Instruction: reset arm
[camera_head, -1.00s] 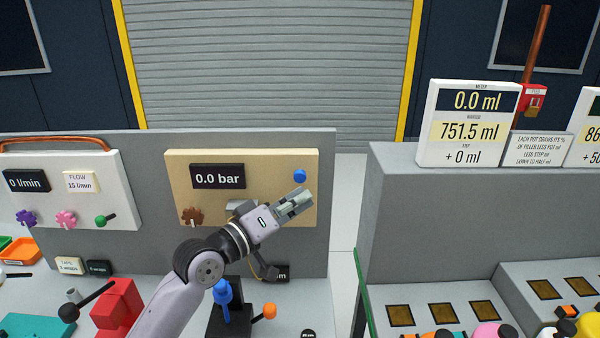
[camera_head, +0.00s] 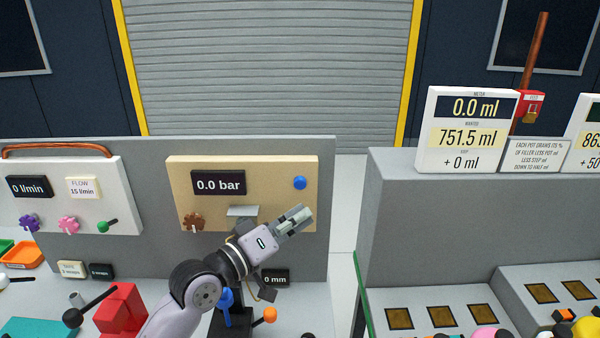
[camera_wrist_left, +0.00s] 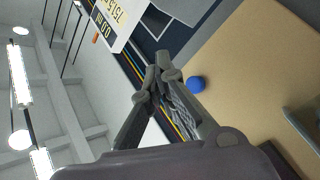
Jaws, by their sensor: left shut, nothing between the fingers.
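My left gripper (camera_head: 297,221) is in the head view in front of the lower right part of the beige panel (camera_head: 248,177). It points up and to the right, below the blue knob (camera_head: 299,183) and apart from it. In the left wrist view its two fingertips (camera_wrist_left: 161,70) meet, shut and empty. The blue knob also shows there, just right of the fingers (camera_wrist_left: 196,84). My left forearm hides part of the bench below the panel. My right gripper is in neither view.
The panel's display (camera_head: 218,183) reads 0.0 bar, with a brown knob (camera_head: 193,222) below it. A blue-handled stand (camera_head: 226,303) and a red block (camera_head: 121,307) are close to my forearm. A grey counter (camera_head: 440,225) stands right, beyond a gap.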

